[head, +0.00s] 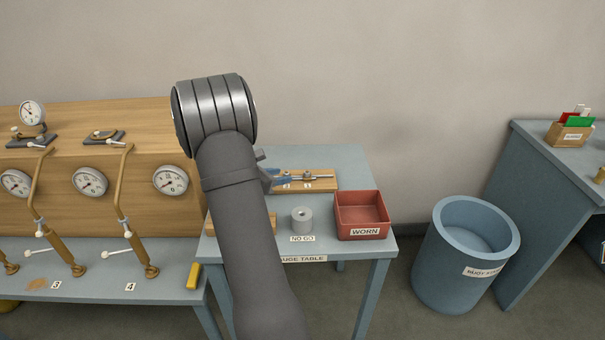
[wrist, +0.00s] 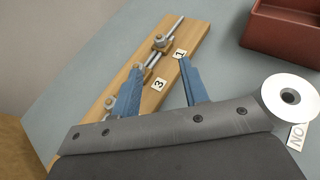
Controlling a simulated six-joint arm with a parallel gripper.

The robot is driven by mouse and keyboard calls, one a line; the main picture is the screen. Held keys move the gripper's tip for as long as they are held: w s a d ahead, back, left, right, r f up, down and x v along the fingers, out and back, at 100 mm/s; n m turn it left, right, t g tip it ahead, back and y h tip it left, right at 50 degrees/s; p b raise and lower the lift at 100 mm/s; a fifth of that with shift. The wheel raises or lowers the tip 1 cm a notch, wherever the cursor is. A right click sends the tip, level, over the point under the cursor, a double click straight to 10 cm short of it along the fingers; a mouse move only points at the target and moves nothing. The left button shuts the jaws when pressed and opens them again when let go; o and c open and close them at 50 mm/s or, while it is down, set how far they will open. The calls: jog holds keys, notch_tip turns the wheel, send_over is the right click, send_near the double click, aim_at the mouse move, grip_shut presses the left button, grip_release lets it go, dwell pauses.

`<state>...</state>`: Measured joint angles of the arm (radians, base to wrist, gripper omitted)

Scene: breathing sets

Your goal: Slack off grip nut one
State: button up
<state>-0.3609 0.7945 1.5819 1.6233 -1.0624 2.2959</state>
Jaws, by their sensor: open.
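A wooden board (wrist: 195,45) on the table carries a thin metal rod (wrist: 175,28) with metal fittings on it. The fitting beside label 1 (wrist: 160,42), a nut or small clamp, lies just beyond my fingertips. Another metal fitting (wrist: 109,102) near label 3 is partly hidden by my left finger. My gripper (wrist: 160,68) is open, its two blue fingers above the board with nothing between them but board and rod. In the head view the board (head: 325,184) shows right of my arm, with one fitting (head: 307,175) visible; my arm hides most of the gripper.
A red WORN tray (head: 361,228) and a grey NO GO ring (head: 301,221) stand at the table's front. A blue bin (head: 462,290) is on the floor to the right. Gauges and brass levers line the wooden bench (head: 110,118) on the left. The table's back is clear.

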aim_at(306, 173)
jog(key=x, duration=1.1)
grip_shut()
